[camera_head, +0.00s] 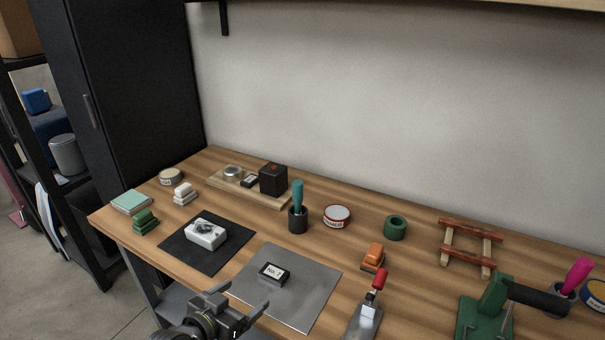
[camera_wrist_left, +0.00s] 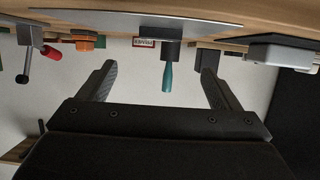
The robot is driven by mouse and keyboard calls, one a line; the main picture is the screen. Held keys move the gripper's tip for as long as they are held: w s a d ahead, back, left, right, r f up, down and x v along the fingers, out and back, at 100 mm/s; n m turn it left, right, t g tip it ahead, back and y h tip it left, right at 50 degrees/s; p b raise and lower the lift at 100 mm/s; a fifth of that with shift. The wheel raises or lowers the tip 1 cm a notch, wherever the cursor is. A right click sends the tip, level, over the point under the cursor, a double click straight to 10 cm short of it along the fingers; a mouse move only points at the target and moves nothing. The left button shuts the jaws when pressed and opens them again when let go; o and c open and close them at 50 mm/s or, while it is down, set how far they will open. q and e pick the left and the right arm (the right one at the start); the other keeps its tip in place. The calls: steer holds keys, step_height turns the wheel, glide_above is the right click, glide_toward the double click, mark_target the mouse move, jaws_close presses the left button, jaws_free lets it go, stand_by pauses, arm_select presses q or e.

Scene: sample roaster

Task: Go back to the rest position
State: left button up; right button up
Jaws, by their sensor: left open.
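My left gripper (camera_head: 237,300) is at the bottom of the head view, in front of the table's front edge and the grey metal plate. Its two fingers are apart with nothing between them. In the left wrist view my left gripper (camera_wrist_left: 155,82) also shows open and empty, with the table edge above it in the picture. My right gripper is not in view.
The wooden table (camera_head: 180,225) carries a grey plate (camera_head: 305,310) with a small black labelled block (camera_head: 274,273), and a black mat (camera_head: 180,250) with a white device (camera_head: 205,233). A black cabinet (camera_head: 125,85) stands at left.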

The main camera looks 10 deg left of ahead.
arm_select(q)
steer(key=s+a+f+n+g+y, duration=0.1)
steer(key=s+a+f+g+y, duration=0.15)
steer(key=s, duration=0.65)
steer(key=s+a+f+n+g+y, duration=0.2)
steer(key=s+a+g, duration=0.2)
steer(key=s, duration=0.5)
steer(key=s+a+f+n+g+y, duration=0.1)
steer(key=s+a+f+g+y, duration=0.15)
steer(key=s, duration=0.65)
step_height(320, 180, down, 19)
steer(key=a+g+p, duration=0.2)
steer(key=p, duration=0.2)
steer(key=s+d+f+g+h+p, duration=0.1)
steer(key=s+f+p, duration=0.3)
steer(key=s+f, duration=0.9)
steer(key=shift+s+d+f+n, duration=0.15)
steer(key=shift+s+f+n, duration=0.15)
steer(key=shift+s, duration=0.75)
